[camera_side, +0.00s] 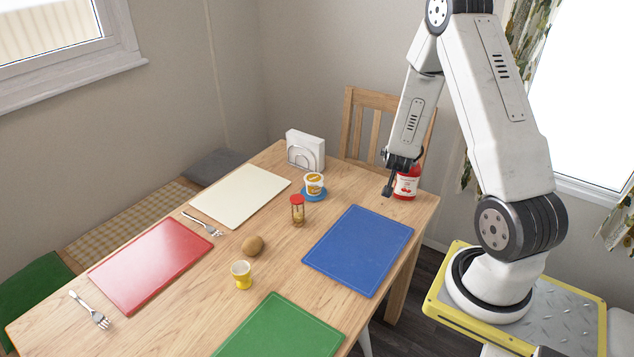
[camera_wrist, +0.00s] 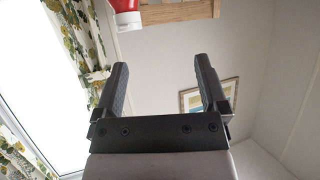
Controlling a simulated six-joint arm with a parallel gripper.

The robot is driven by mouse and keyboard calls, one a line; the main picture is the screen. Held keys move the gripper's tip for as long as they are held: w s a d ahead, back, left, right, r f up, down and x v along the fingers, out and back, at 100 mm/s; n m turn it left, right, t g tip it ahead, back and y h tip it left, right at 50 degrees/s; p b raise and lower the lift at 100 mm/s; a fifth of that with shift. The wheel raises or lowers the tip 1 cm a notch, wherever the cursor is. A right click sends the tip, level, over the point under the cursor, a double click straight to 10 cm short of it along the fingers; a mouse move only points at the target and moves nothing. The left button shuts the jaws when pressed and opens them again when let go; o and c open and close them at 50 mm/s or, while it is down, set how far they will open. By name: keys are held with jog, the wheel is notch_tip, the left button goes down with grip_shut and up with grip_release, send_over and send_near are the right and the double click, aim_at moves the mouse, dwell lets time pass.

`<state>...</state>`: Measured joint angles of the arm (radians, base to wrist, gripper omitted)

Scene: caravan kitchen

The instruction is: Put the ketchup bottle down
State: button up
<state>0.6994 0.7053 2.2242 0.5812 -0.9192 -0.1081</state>
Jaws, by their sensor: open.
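The red ketchup bottle (camera_side: 407,183) with a pale label stands upright at the far right corner of the wooden table (camera_side: 345,190). My gripper (camera_side: 387,174) is open, just left of the bottle in that view. In the wrist view my two dark fingers (camera_wrist: 160,65) are spread with nothing between them. Part of the red bottle and its white end (camera_wrist: 126,14) show at the top edge there, apart from the fingers.
Near the bottle are a blue cutting board (camera_side: 358,250), a yellow-white tub (camera_side: 314,183) on a blue coaster, an hourglass-like jar (camera_side: 297,211) and a napkin holder (camera_side: 305,151). A wooden chair (camera_side: 373,125) stands behind the table.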

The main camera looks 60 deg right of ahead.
jog(key=w+a+r+n+t+y, duration=0.15)
jog(key=w+a+n+y, duration=0.25)
jog(key=a, duration=0.7)
jog(key=w+a+r+n+t+y, duration=0.1)
jog(key=w+a+r+n+y, duration=0.25)
jog(key=a, duration=0.75)
jog(key=s+a+r+n+g+y, duration=0.1)
jog(key=s+a+n+g+y, duration=0.3)
jog(key=s+a, duration=0.6)
jog(key=a+n, duration=0.2)
jog(key=a, duration=0.2)
jog(key=shift+n, duration=0.35)
